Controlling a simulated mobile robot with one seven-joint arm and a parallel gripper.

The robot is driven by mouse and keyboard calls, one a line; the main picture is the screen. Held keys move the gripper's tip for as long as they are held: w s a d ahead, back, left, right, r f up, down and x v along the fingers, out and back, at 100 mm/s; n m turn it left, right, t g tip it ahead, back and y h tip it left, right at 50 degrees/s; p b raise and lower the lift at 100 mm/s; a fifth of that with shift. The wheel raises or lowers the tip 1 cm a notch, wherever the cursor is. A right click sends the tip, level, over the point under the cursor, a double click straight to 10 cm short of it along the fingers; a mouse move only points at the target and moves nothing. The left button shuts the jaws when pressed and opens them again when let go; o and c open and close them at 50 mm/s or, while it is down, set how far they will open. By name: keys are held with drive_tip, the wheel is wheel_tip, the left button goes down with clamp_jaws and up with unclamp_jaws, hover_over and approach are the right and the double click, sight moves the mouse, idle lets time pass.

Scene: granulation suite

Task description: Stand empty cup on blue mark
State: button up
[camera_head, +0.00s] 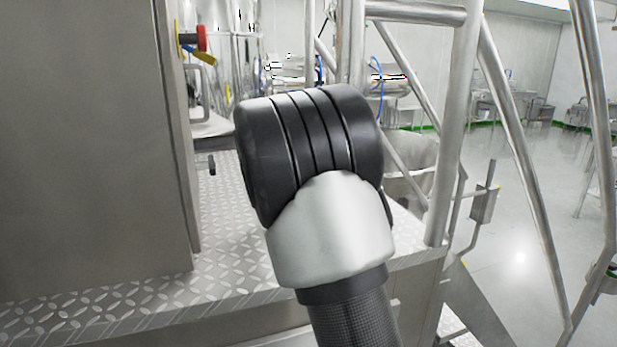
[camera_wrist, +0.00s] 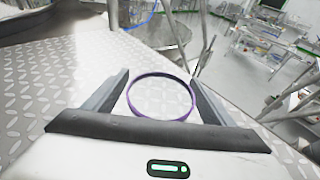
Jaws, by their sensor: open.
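A clear cup with a thin purple rim (camera_wrist: 160,97) shows in the wrist view, seen from above its mouth. It looks empty, and the tread pattern of the metal surface shows through it. My gripper (camera_wrist: 160,79) is open, with one finger on each side of the cup. I cannot tell whether either finger touches it. In the head view my arm hides the gripper and the cup. I see no blue mark in either view.
A tread-plate platform (camera_head: 235,220) lies under my arm, with a grey cabinet (camera_head: 90,140) on its left. Metal rails (camera_head: 457,120) stand at the right edge. Beyond them is open floor (camera_head: 520,230) with steel tables (camera_head: 500,97) farther back.

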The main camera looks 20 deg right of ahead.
drive_tip(key=shift+w+d+f, duration=0.1)
drive_tip(key=shift+w+d, duration=0.1)
drive_tip(key=shift+d, duration=0.05)
drive_tip(key=c, duration=1.2)
